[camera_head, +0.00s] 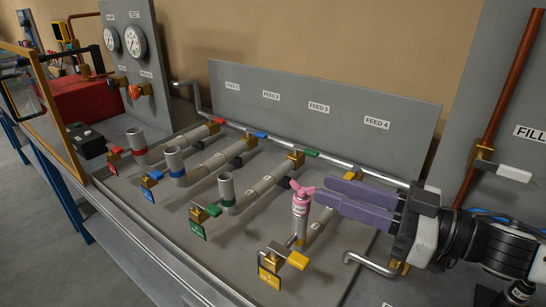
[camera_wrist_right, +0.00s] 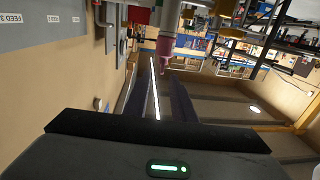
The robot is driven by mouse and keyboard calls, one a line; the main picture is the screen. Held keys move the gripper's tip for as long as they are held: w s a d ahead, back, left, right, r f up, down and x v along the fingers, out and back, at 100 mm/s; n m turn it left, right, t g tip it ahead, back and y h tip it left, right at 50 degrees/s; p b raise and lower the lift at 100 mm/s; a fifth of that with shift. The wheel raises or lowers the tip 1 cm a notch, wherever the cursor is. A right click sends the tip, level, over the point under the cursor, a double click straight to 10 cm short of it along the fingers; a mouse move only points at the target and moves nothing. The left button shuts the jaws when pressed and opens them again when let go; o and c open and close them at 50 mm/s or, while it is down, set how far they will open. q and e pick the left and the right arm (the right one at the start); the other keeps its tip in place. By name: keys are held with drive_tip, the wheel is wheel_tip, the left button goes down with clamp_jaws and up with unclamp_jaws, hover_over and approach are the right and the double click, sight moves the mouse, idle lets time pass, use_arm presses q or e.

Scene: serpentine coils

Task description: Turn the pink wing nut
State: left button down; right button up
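The pink wing nut (camera_head: 302,188) sits on top of a short upright fitting (camera_head: 299,225) with a pink band and a pale label, in the last pipe row, below the FEED 4 sign. In the right wrist view the wing nut (camera_wrist_right: 164,48) shows beyond the fingertips. My right gripper (camera_head: 325,197) comes in from the right with its purple fingers pointing at the nut. The fingers are apart with an empty gap between them, which also shows in the wrist view (camera_wrist_right: 158,82). The tips are just right of the nut, apparently not around it. My left gripper is out of view.
Open grey pipe ends with red (camera_head: 136,140), blue (camera_head: 174,160) and green (camera_head: 227,188) bands stand to the left. A yellow-handled valve (camera_head: 297,260) is in front of the fitting. A bent metal pipe (camera_head: 370,262) lies below my gripper. The FEED panel (camera_head: 330,85) stands behind.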

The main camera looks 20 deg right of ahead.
sight(293, 179)
drive_tip(key=shift+x, duration=4.15)
drive_tip(key=shift+w+a+f, duration=0.25)
drive_tip(key=shift+w+a, duration=0.4)
drive_tip(key=shift+w, duration=0.1)
drive_tip(key=shift+c, duration=0.3)
clamp_jaws()
